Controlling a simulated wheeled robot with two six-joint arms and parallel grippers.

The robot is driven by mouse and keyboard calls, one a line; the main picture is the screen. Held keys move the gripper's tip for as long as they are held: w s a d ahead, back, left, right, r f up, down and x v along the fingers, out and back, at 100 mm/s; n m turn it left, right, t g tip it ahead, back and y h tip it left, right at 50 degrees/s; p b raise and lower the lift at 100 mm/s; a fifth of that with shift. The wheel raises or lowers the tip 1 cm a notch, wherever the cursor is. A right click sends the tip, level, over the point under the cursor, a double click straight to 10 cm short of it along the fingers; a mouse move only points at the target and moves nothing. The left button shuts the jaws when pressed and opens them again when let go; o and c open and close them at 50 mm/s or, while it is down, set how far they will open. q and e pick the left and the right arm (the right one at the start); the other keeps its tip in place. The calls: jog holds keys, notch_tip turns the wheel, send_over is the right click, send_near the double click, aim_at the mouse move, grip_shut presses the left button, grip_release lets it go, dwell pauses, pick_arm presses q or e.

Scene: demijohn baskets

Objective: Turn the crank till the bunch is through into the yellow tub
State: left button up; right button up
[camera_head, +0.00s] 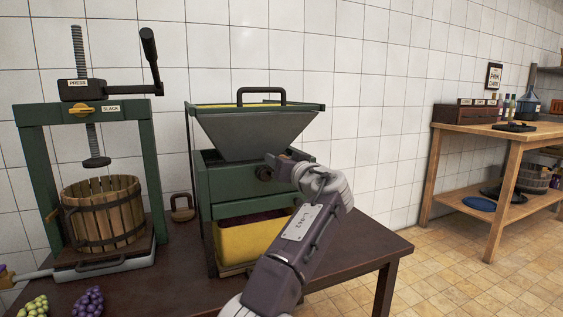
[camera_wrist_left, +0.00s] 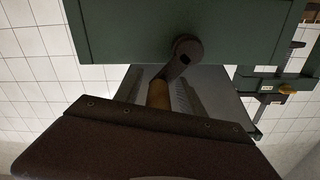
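The crusher stands on the dark table with a grey hopper (camera_head: 248,135) over a green body (camera_head: 228,186). The hopper's inside is hidden, so no bunch shows in it. The yellow tub (camera_head: 240,246) sits below, with something dark purple at its top. The crank's dark arm (camera_wrist_left: 184,50) and wooden handle (camera_wrist_left: 158,94) show in the left wrist view. My left gripper (camera_head: 283,168) is at the crank, its fingers on both sides of the handle and seemingly closed on it. My right gripper is out of view.
A press with a slatted basket (camera_head: 103,213) stands left of the crusher. Green grapes (camera_head: 35,306) and purple grapes (camera_head: 88,301) lie at the table's front left. A brown weight-like object (camera_head: 182,208) stands between press and crusher. A wooden bench (camera_head: 500,136) is at the right.

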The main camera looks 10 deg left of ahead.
pick_arm(q)
jog(key=b+v, duration=0.2)
jog(key=v, duration=0.1)
jog(key=shift+s+d+f, duration=0.1)
jog(key=shift+f, duration=0.15)
jog(key=v, duration=0.2)
jog(key=b+v, duration=0.1)
jog(key=v, duration=0.2)
jog(key=shift+s+d+r, duration=0.2)
jog(key=shift+s+r, duration=0.05)
jog(key=shift+s, duration=0.1)
